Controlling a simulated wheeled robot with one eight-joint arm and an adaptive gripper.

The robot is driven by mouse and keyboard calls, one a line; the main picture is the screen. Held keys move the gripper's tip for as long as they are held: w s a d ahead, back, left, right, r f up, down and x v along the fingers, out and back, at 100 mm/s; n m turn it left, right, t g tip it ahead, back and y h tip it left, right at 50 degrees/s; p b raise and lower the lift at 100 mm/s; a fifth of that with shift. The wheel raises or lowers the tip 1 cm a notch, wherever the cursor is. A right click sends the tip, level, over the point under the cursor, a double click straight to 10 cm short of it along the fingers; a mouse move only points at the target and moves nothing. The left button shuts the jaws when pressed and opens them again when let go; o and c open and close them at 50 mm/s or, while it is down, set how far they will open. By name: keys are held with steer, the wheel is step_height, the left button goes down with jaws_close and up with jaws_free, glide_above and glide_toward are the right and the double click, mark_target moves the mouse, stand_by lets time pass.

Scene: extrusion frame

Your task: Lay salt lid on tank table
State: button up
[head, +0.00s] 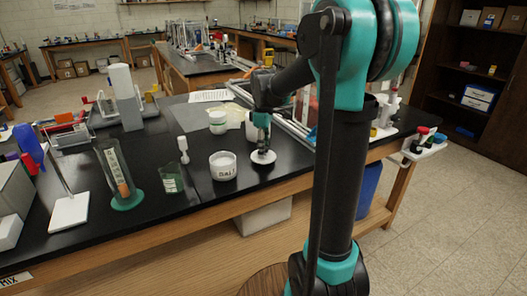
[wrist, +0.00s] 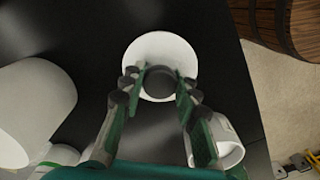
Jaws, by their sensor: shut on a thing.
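The salt lid (head: 263,157) is a flat white disc with a dark knob. My gripper (head: 262,146) points down over it near the front edge of the black tank table (head: 205,193). In the wrist view my fingers (wrist: 160,84) are shut on the knob, with the white disc (wrist: 160,50) below them. The lid looks level, at or just above the table top; I cannot tell if it touches. The open white jar labelled salt (head: 223,168) stands on the table, left of the lid.
A lidded white jar (head: 217,121) stands behind the salt jar. A small green beaker (head: 171,180) and a tall cylinder with a green base (head: 127,200) stand farther left. Metal rails (head: 290,127) lie behind and right. A wooden barrel-like thing (wrist: 290,22) is beyond the table edge.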

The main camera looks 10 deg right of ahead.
steer(key=shift+f, duration=0.45)
steer(key=o, duration=1)
steer(key=shift+f, duration=0.1)
steer(key=shift+o, duration=0.2)
step_height(320, 180, up, 12)
